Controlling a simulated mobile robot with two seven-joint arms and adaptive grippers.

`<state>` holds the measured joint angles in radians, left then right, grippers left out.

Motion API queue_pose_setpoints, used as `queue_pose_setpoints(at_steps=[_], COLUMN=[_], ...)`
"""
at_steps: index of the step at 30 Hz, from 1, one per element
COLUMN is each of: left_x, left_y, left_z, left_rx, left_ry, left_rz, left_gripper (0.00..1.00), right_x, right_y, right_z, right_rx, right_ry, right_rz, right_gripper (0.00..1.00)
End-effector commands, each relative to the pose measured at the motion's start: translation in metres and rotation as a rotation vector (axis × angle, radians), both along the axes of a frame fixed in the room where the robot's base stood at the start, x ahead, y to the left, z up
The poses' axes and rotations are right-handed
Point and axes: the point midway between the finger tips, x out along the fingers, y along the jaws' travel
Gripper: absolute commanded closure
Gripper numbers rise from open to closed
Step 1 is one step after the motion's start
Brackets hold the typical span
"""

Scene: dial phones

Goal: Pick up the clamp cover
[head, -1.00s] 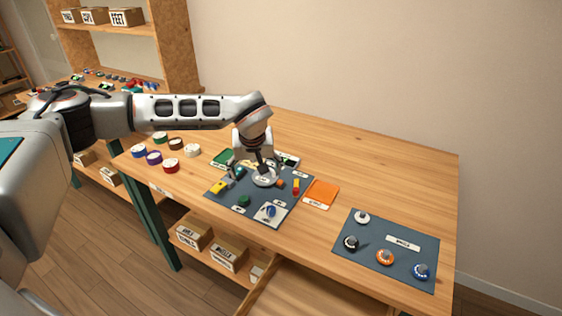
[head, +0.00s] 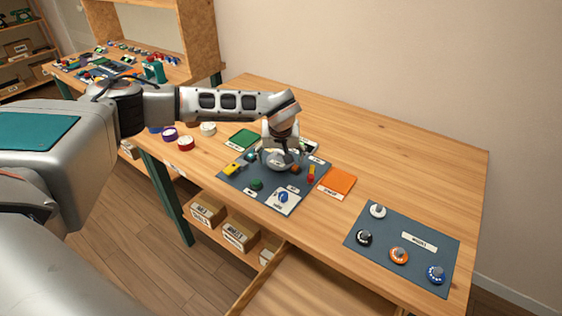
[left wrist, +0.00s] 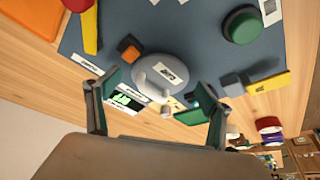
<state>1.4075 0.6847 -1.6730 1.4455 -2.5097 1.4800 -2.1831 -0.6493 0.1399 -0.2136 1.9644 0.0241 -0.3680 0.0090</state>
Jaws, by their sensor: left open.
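A pale grey round piece with a white label, which I take for the clamp cover (head: 279,163), lies on the dark blue mat (head: 238,179) in the middle of the table. It also shows in the left wrist view (left wrist: 152,69), but I cannot read its label surely. My left gripper (head: 281,154) is right above the piece, pointing down. In the left wrist view the open gripper (left wrist: 158,92) has one finger on each side of the piece, with gaps visible. The gripper partly hides it in the head view. My right gripper is not in view.
Close around on the mat are an orange-brown block (left wrist: 130,48), a green button (left wrist: 242,25), a yellow piece (head: 231,169) and a red-and-yellow piece (head: 311,174). An orange square (head: 338,182) lies right of it. A second mat (head: 405,279) holds several knobs.

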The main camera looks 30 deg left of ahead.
Motion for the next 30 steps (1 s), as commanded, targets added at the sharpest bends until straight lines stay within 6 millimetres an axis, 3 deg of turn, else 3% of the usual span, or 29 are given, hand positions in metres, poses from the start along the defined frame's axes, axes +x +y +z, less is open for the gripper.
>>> queue_pose_setpoints(at_steps=[7, 8, 12, 23, 30], left_x=[0.001, 0.001, 0.001, 0.001, 0.002], left_y=[0.000, 0.000, 0.000, 0.000, 0.001], left_z=[-0.001, -0.001, -0.001, 0.000, 0.020], left_rx=[0.000, 0.000, -0.001, -0.001, 0.000], left_ry=[0.000, 0.000, 0.000, 0.000, -0.002], left_rz=[-0.001, -0.001, 0.000, 0.000, 0.001], left_gripper=[0.19, 0.24, 0.61, 0.61, 0.61], right_x=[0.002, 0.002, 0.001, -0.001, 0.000], right_y=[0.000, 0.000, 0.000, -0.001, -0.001], right_z=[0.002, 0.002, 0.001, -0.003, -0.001], right_rx=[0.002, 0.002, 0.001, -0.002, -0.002], right_ry=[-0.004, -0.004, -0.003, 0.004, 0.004], right_rz=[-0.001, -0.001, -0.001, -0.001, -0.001], right_gripper=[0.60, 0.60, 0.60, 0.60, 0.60])
